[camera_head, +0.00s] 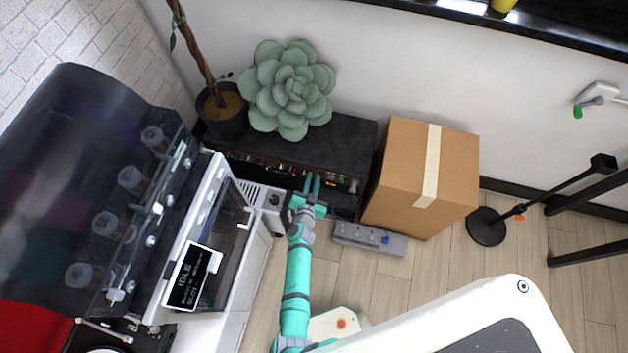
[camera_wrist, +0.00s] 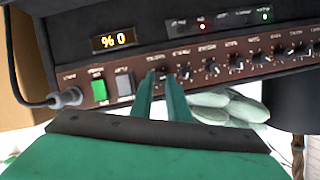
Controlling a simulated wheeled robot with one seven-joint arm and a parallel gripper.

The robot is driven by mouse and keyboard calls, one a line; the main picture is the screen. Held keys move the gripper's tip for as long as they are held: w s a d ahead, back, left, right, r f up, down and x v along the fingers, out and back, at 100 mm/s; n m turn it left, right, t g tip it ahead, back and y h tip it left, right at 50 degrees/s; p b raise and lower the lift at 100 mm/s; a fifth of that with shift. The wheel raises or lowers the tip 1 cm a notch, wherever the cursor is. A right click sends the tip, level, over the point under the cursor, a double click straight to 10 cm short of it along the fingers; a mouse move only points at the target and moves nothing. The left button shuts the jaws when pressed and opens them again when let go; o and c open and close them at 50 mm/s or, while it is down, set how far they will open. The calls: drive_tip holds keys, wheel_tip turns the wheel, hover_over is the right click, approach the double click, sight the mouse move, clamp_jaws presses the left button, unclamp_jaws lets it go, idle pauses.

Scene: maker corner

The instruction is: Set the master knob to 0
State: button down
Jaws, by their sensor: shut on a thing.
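A black amplifier (camera_head: 345,140) stands against the wall, with a brown control panel and a row of knobs (camera_wrist: 240,62) on its front. The wrist view shows the panel upside down. My gripper (camera_head: 311,182) is at the panel in the head view. In the wrist view its two teal fingers (camera_wrist: 160,84) are shut around the end knob (camera_wrist: 161,76), the one nearest the switches. The fingers partly hide this knob, and its label is too small to read for certain.
A green switch (camera_wrist: 98,86) and a grey switch (camera_wrist: 124,84) sit beside the knob, with a plugged cable (camera_wrist: 66,97) farther along. A cardboard box (camera_head: 405,170) stands right of the amplifier. A grey pedalboard (camera_head: 370,239) lies on the floor. A succulent (camera_head: 290,90) sits above.

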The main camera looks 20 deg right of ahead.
drive_tip(key=shift+s+a+f, duration=0.1)
drive_tip(key=shift+a+f, duration=0.15)
drive_tip(key=shift+w+a+f+n+g+h, duration=0.1)
drive_tip(key=shift+n+g+h, duration=0.45)
drive_tip(key=shift+n, duration=0.7)
drive_tip(key=shift+w+a+r+n+g+h, duration=0.1)
drive_tip(key=shift+n+g+h, duration=0.15)
drive_tip(key=shift+n+h, duration=0.75)
drive_tip(key=shift+w+a+f+n+g+h, duration=0.1)
drive_tip(key=shift+n+g+h, duration=0.35)
drive_tip(key=shift+n, duration=1)
drive_tip(key=c, duration=1.7)
unclamp_jaws()
drive_tip(key=shift+d, duration=0.1)
